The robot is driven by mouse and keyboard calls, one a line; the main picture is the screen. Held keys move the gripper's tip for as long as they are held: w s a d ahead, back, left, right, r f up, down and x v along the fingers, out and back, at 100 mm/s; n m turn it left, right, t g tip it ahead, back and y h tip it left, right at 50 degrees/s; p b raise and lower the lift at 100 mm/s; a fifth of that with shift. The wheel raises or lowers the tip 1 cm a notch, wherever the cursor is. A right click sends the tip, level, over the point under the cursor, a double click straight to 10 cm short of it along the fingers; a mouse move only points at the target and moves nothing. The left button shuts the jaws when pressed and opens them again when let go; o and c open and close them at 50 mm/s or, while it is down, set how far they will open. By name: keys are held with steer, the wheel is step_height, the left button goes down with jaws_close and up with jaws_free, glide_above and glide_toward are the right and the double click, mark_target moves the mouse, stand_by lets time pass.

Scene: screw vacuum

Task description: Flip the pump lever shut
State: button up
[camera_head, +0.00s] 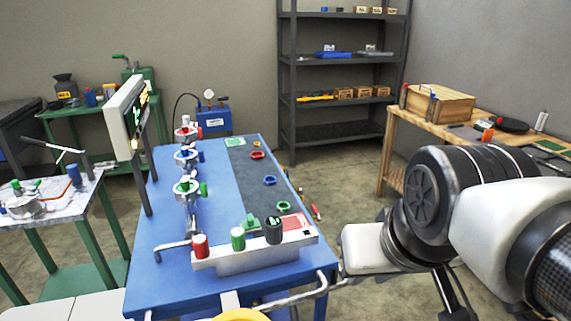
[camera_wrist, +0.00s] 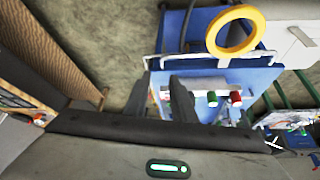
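No part is clearly marked as the pump lever. A blue pump-like box (camera_head: 213,119) with a gauge and black hose stands beyond the blue table (camera_head: 165,275); no lever can be made out on it. A bent grey handle (camera_head: 172,246) sticks out at the table's front left, beside a pale block (camera_head: 255,256) with red (camera_head: 200,246), green (camera_head: 238,238) and black (camera_head: 273,230) knobs. A dark-tipped lever (camera_head: 48,146) stands on the left side table. My gripper (camera_wrist: 160,88) is open and empty, its two dark fingers apart, away from these parts.
Metal fittings with coloured handles (camera_head: 186,187) line the blue table, beside a display panel (camera_head: 125,118). A yellow ring (camera_wrist: 236,31) sits by its near edge. A wooden bench (camera_head: 396,128) with a crate stands right; a dark shelf (camera_head: 341,55) is behind. Floor between is clear.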

steer(key=c, duration=0.3)
steer(key=w+d+t, duration=0.1)
steer(key=w, duration=0.5)
steer(key=w+d+t+h+b, duration=0.1)
steer(key=w+d, duration=0.1)
steer(key=w, duration=0.4)
steer(key=w+d+b, duration=0.1)
steer(key=w+d, duration=0.1)
steer(key=w, duration=0.5)
steer(key=shift+d+m+t+h, duration=0.2)
steer(key=shift+m+t+h, duration=0.1)
steer(key=shift+t+h, duration=0.1)
jaws_close()
steer(key=w+d+f+t+y+b, duration=0.1)
steer(key=w+f, duration=0.3)
steer(key=w, duration=0.4)
steer(key=w+d+f+n+t+y+b, duration=0.1)
steer(key=w+f+t, duration=0.1)
steer(key=w+f, duration=0.45)
steer(key=w+d+f+t+b, duration=0.1)
steer(key=w+f, duration=0.2)
steer(key=w, duration=0.7)
steer(key=w+a+f+t+y+b, duration=0.1)
steer(key=w+f+y, duration=0.3)
steer(key=f, duration=0.7)
steer(key=shift+a+f+n+t, duration=0.3)
steer(key=shift+f+n+t, duration=0.1)
steer(key=shift+t, duration=0.1)
steer(key=shift+w+r, duration=0.1)
